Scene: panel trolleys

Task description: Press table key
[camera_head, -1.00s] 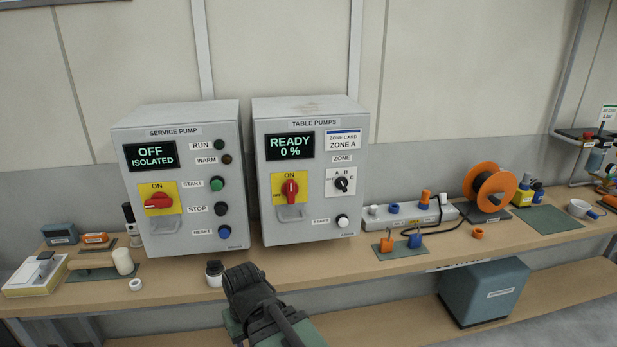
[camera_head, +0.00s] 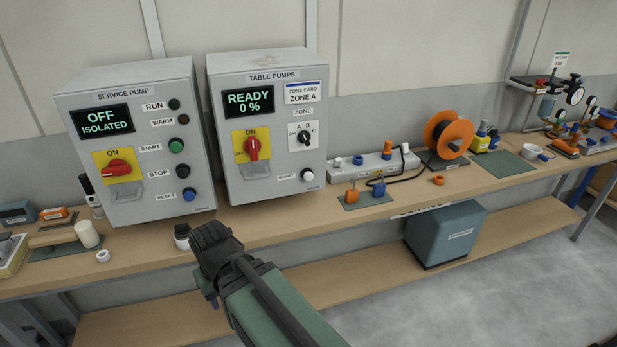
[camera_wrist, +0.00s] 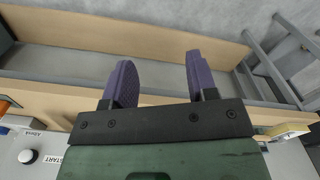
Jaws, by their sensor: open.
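In the head view the TABLE PUMPS box (camera_head: 285,160) stands on the bench. Its display (camera_head: 249,102) reads READY 0 %. Its red rotary switch (camera_head: 252,147) is turned upright by the word ON, and the zone knob (camera_head: 304,138) is black. The white START key (camera_head: 308,174) is at its lower right; a white key with a START label also shows at the lower left of the wrist view (camera_wrist: 28,156). My gripper (camera_wrist: 160,62) is open and empty, its purple fingers apart, not touching the key.
The SERVICE PUMP box (camera_head: 150,195) stands to the left, reading OFF ISOLATED. A dark-capped jar (camera_head: 182,238) is near my arm. Right are padlocks on a mat (camera_head: 365,199), a power strip (camera_head: 375,164) and an orange reel (camera_head: 448,134). A blue-grey case (camera_head: 445,238) sits on the lower shelf.

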